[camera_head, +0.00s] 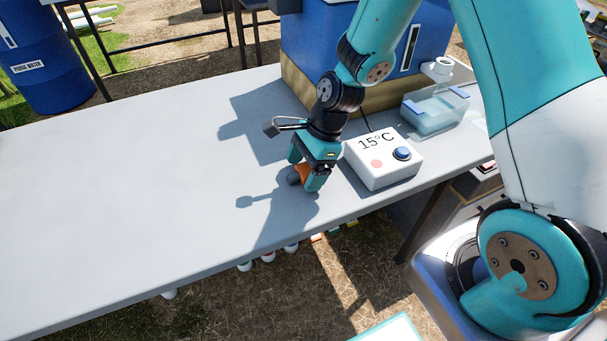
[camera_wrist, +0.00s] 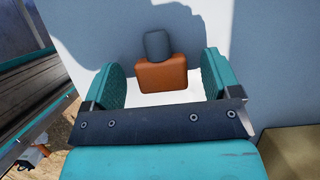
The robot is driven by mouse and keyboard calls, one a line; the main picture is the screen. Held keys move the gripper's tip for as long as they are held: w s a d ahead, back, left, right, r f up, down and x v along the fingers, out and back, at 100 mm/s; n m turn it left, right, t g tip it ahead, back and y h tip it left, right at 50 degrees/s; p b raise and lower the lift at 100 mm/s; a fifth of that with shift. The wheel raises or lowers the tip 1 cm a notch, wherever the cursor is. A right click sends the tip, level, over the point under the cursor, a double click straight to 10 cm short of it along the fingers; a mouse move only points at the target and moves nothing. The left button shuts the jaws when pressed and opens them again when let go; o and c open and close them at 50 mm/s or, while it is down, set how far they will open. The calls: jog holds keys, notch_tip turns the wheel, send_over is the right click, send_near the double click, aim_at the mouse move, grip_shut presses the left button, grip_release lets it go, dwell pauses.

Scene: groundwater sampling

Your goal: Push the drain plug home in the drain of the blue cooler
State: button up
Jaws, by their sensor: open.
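The drain plug (camera_head: 302,171) has an orange block and a dark grey round end, and it is low at the table's front part. In the wrist view the plug (camera_wrist: 168,76) is between the two teal fingers of my gripper (camera_wrist: 165,82), with a gap on each side. My gripper (camera_head: 307,174) is open and points down around the plug. The blue cooler (camera_head: 302,52) with a tan lower band stands at the back of the table, behind my arm. I cannot make out its drain; my arm covers part of its front.
A white box (camera_head: 377,176) reading 15°C, with a blue knob, stands right of my gripper. A clear blue-tinted container (camera_head: 437,116) is behind it. The grey table (camera_head: 120,185) is clear to the left. A purge water drum (camera_head: 43,55) stands beyond the table.

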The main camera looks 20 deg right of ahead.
jog(key=c, duration=1.1)
